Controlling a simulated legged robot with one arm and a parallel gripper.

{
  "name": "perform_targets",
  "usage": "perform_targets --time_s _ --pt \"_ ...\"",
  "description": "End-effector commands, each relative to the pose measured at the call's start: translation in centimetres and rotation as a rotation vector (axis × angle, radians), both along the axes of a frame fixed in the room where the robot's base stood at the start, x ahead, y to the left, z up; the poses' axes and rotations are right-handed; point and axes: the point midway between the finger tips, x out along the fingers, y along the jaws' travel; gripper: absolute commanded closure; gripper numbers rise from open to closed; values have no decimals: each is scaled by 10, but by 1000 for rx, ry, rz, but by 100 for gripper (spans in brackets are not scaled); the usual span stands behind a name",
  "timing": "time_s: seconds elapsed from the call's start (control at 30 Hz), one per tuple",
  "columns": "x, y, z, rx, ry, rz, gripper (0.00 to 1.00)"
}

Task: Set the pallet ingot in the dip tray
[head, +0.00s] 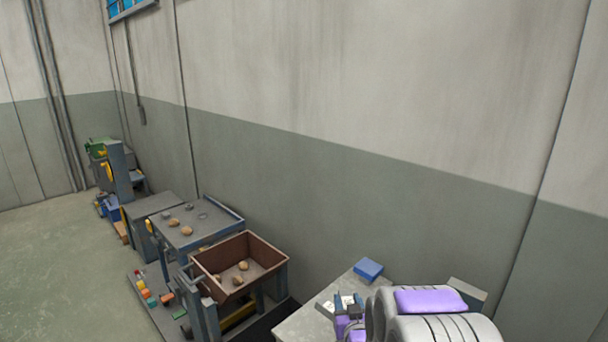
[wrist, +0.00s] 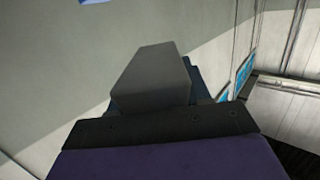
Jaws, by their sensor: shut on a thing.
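In the wrist view a plain grey wedge-shaped block, which looks like the ingot (wrist: 150,78), stands out from my gripper (wrist: 172,92). My gripper is shut on it; a dark blue finger edge shows behind the block on the right. The block's far end is free, with wall behind it. In the head view my arm fills the lower right, and I cannot make out the held ingot there. A brown open-topped tray (head: 276,272) on a raised frame holds a few tan lumps. I cannot tell whether it is the dip tray.
A grey-topped table (head: 198,233) with several small lumps stands left of the brown tray. A pale bench (head: 303,322) with a blue block (head: 368,267) is beside my arm. A low pallet (head: 150,303) holds small coloured pieces. Open floor (head: 55,255) lies left; a wall runs behind.

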Motion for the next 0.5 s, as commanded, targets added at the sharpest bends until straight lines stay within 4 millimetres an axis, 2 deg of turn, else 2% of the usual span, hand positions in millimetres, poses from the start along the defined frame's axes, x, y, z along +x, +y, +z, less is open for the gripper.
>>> perform_targets --time_s 0.1,0.2,0.5 --pt "-1 -15 7 8 -2 -44 100" --pt "-2 -21 10 9 -2 -63 100" --pt "-2 -22 10 11 -2 -67 100"
